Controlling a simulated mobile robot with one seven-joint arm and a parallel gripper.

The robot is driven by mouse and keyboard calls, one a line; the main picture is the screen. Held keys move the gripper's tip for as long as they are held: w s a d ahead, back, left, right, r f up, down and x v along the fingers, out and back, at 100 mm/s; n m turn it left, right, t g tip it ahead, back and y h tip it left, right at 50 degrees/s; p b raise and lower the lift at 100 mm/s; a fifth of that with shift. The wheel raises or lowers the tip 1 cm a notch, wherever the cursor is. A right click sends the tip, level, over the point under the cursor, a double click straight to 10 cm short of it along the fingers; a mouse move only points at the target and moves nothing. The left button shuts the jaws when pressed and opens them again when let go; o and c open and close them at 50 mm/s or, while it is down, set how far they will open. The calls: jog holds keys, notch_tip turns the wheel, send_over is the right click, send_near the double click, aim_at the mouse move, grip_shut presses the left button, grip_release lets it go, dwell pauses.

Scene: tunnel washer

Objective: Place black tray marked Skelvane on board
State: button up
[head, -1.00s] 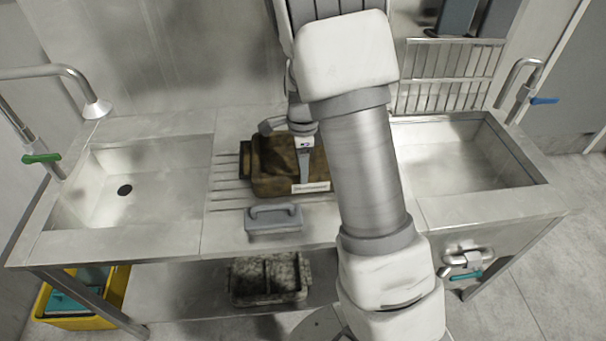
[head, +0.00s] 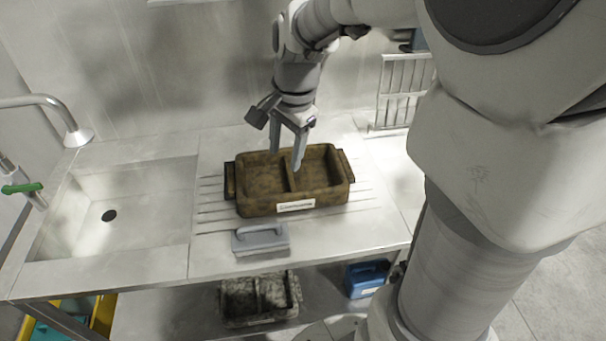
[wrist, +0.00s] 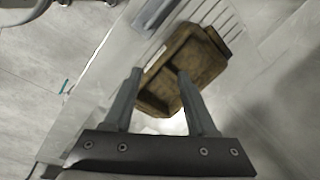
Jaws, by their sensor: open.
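No plainly black tray shows on the counter. My gripper (head: 287,159) is open and empty, pointing down over the tray's divider, seemingly just above it. In the wrist view the tray (wrist: 155,100) shows beyond and between my open fingers (wrist: 158,75). A mottled grey-black divided tray (head: 238,319) stands on the lower shelf; no label shows on it.
A grey handled brush or scrubber (head: 260,243) lies in front of the brown tray. A basin (head: 140,205) with a tap is at left. A blue container (head: 367,280) is on the lower shelf. A wire rack (head: 402,90) stands at back right.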

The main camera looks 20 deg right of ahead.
jog(key=s+a+r+n+t, duration=0.1)
jog(key=s+r+n, duration=0.2)
jog(key=s+n, duration=0.3)
jog(key=s+r+n+t, duration=0.2)
jog(key=s+r+n, duration=0.1)
jog(key=s+n, duration=0.4)
jog(key=shift+s+a+r+t+h, duration=0.15)
jog(key=shift+s+a+t+h, duration=0.2)
jog(key=shift+s, duration=0.85)
notch_tip(320, 180, up, 2)
jog(key=shift+r+p, duration=0.1)
jog(key=shift+p, duration=0.95)
